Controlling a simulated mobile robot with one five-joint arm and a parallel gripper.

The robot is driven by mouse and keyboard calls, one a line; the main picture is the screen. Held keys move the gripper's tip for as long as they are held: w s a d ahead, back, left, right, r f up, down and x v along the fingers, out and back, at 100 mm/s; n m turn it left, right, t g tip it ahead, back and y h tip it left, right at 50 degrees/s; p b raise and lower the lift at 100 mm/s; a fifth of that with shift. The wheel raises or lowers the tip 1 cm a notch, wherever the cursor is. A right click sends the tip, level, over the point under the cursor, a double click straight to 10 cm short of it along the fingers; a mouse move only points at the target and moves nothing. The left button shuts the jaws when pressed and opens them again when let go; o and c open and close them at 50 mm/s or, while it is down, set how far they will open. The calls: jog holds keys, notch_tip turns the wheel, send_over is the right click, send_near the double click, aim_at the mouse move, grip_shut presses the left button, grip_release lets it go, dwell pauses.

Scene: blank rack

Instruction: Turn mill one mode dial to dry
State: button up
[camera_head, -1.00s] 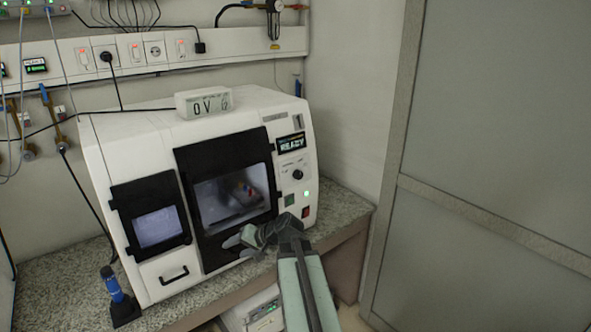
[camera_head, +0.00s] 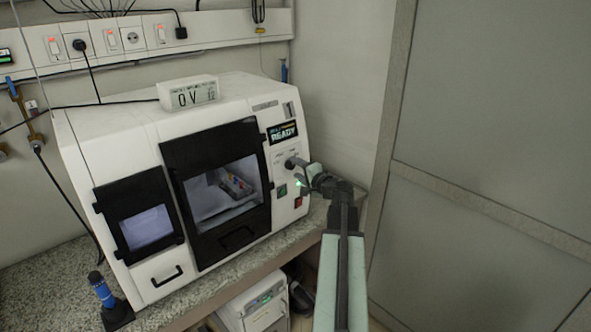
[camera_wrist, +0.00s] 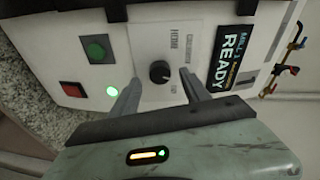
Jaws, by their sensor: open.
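The mill (camera_head: 130,160) is a white benchtop machine with a dark-framed window and a screen reading "READY". Its mode dial (camera_wrist: 159,71) is a small black round knob on the front panel, with small labels around it that I cannot read clearly. My gripper (camera_wrist: 160,92) is open, its two grey fingers on either side of the dial in the wrist view; I cannot tell whether they touch it. In the head view my gripper (camera_head: 305,176) is at the right of the mill's front, partly covering the dial.
A green button (camera_wrist: 95,49), a lit green lamp (camera_wrist: 112,91) and a red switch (camera_wrist: 72,89) sit near the dial. The display (camera_wrist: 236,47) reads "MILL 1" and "READY". A grey wall panel (camera_head: 480,120) stands to the right.

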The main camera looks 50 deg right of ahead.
jog(key=shift+x, duration=1.1)
grip_shut()
jog(key=shift+s, duration=0.1)
jog(key=shift+m, duration=0.3)
jog(key=m+p, duration=0.1)
jog(key=m, duration=0.2)
jog(key=shift+r+g, duration=0.15)
jog(key=shift+g, duration=0.15)
jog(key=shift+m+p, duration=0.75)
jog(key=shift+m, duration=1.25)
